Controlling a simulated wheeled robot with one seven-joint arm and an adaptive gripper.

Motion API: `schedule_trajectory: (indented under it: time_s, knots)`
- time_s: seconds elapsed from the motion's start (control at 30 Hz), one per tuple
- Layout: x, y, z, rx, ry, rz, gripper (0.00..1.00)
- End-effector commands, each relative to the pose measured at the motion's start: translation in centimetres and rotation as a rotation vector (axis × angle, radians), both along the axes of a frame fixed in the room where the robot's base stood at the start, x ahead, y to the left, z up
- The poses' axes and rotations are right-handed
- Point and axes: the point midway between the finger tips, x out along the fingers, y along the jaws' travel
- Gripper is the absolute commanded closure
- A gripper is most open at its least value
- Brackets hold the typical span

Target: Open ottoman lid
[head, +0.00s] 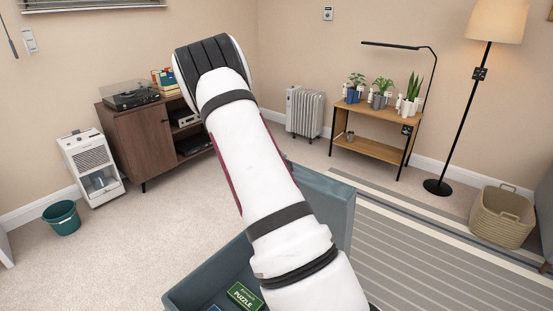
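The ottoman (218,271) is a blue-grey box at the bottom middle of the head view, cut off by the lower edge. Its top looks open, with a green puzzle box (242,295) visible inside. Its far right wall shows to the right of my arm. My white arm crosses in front and hides much of the ottoman. I cannot make out the lid or its angle; thin maroon edges show beside my arm, and I cannot tell what they belong to. My gripper is not in view.
A striped rug (420,250) lies to the right, with a wicker basket (503,216) and floor lamp (460,130) beyond. A wooden cabinet (143,143), dehumidifier (92,168) and teal bin (62,218) stand left. Carpet at left is clear.

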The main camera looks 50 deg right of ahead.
Motion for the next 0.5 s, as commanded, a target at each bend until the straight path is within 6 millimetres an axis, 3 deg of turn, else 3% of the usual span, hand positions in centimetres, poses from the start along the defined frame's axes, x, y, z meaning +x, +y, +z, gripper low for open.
schedule_trajectory:
  time_s: [0.07,0.1,0.17,0.5]
  knots:
    - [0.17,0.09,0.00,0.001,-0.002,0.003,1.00]
    - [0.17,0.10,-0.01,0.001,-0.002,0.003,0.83]
    - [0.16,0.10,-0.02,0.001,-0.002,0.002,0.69]
    - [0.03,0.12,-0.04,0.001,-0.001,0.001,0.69]
